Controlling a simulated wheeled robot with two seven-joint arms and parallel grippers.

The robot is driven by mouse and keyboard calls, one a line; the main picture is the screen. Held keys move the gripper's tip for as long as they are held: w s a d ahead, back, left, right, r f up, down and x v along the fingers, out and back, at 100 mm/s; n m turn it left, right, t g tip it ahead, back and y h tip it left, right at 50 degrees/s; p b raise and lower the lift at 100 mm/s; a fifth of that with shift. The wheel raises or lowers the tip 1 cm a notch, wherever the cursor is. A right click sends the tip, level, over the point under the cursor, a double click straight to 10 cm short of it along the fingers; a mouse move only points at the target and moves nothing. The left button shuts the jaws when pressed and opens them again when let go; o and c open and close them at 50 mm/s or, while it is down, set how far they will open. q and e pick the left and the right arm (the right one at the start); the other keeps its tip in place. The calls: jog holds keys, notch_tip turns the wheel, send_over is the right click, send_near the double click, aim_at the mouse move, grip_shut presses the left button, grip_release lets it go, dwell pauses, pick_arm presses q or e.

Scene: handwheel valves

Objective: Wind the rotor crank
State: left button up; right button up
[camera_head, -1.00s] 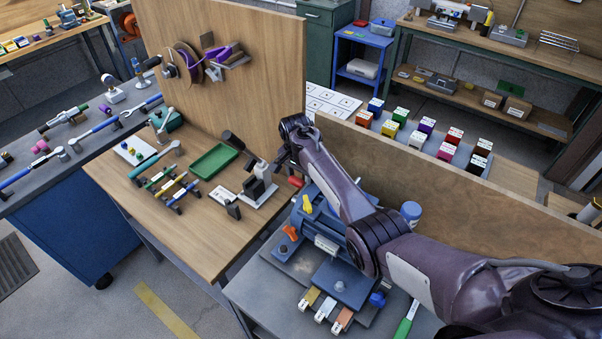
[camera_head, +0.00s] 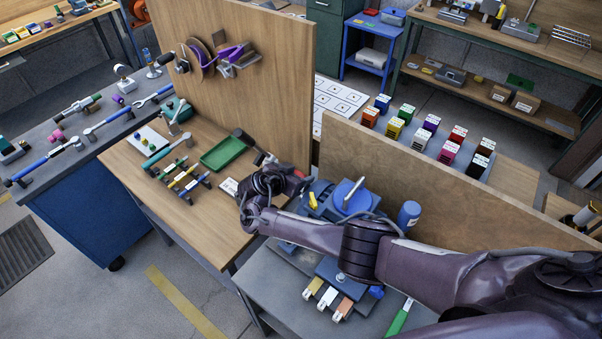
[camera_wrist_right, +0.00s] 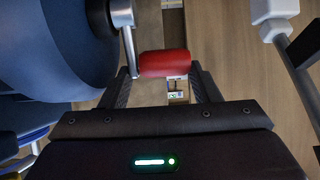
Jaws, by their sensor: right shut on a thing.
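The rotor (camera_head: 350,197) is a blue round body on the bench machine in the head view, and it fills the upper left of the right wrist view (camera_wrist_right: 55,50). Its grey metal crank arm (camera_wrist_right: 128,45) ends in a red handle (camera_wrist_right: 167,64). My right gripper (camera_wrist_right: 166,76) is shut on the red handle, which lies crosswise between its two fingers. In the head view my right gripper (camera_head: 297,184) is at the left side of the machine, and my wrist and forearm hide most of the handle and part of the machine. My left gripper is not in view.
A wooden panel (camera_head: 440,185) stands behind the machine. The wooden table (camera_head: 222,235) to the left holds a green tray (camera_head: 222,153) and several tools. A green-handled tool (camera_head: 399,318) lies on the grey bench in front.

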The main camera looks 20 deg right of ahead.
jog(key=shift+s+a+t+h+b, duration=0.25)
jog(key=shift+a+t+h+b, duration=0.15)
jog(key=shift+h+b, duration=0.4)
jog(key=shift+s+a+t+h+b, duration=0.2)
jog(key=shift+a+t+h+b, duration=0.15)
jog(key=shift+h+b, duration=0.45)
jog(key=o, duration=0.7)
